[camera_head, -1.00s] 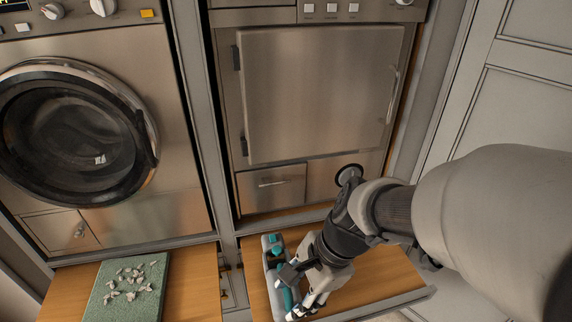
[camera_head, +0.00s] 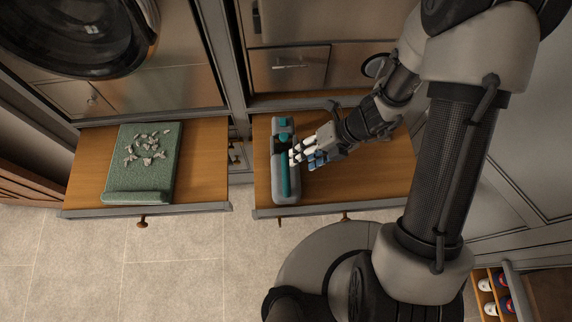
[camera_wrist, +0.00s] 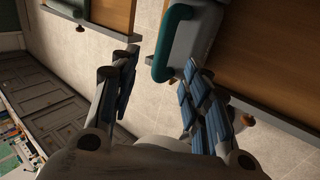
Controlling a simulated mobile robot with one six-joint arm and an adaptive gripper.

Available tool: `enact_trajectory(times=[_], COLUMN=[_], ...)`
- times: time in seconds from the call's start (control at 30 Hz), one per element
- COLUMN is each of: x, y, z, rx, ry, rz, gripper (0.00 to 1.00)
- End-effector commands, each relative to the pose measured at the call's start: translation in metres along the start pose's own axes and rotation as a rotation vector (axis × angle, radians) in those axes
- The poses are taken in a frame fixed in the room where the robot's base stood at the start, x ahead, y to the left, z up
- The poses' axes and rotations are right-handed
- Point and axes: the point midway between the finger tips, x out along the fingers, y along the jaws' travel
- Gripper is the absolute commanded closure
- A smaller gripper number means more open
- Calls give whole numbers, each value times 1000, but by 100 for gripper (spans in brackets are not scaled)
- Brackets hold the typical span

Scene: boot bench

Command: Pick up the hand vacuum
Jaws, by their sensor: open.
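The hand vacuum (camera_head: 278,190) is grey with teal parts. It lies lengthwise near the left edge of the right pull-out wooden shelf in the head view. In the wrist view its grey body and teal handle (camera_wrist: 176,42) show at the top centre, cut off by the frame. My gripper (camera_head: 301,158) reaches in from the right, with its fingertips at the middle of the vacuum in the head view. In the wrist view my gripper (camera_wrist: 161,62) is open, its blue-padded fingers spread and the vacuum beyond the tips. I cannot tell whether any finger touches it.
The right shelf (camera_head: 370,185) is bare to the right of the vacuum. A left pull-out shelf (camera_head: 205,165) holds a green mat (camera_head: 155,178) with scattered pale pieces. A washer (camera_head: 75,35) stands behind. Tiled floor (camera_head: 200,260) is clear in front. A shoe rack (camera_head: 490,290) is lower right.

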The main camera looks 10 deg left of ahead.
Motion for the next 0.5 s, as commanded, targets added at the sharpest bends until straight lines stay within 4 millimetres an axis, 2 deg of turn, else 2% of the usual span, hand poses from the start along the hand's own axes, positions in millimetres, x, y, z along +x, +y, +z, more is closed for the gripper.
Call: enact_trajectory(times=[0.03,0.2,0.5], x=[16,47,69], y=[-2,-2,-2], z=[-1,-1,0], rx=[-2,-3,-3], ry=[4,3,0], rz=[0,0,0], gripper=[57,57,57])
